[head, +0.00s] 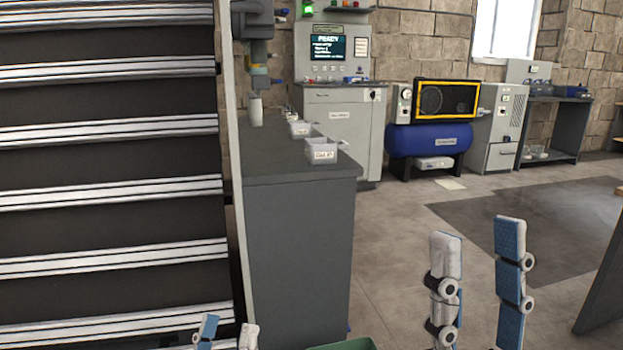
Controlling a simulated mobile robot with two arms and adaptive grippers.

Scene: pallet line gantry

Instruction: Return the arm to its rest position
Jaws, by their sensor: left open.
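My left gripper (228,333) shows only its fingertips at the bottom edge, in front of the slatted rack. The tips are apart, with nothing seen between them. My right gripper (478,250) stands at the lower right with its two long white and blue fingers pointing up. Its fingers are apart and only floor shows between them. Both arms behind the grippers are out of the picture, so their pose is hidden.
A dark rack with pale metal slats (110,195) fills the left. A grey bench (300,220) with small white bins (322,150) stands beside it. A green edge (345,344) shows at the bottom. Open floor (400,240) lies right of the bench. A dark panel (606,275) stands at far right.

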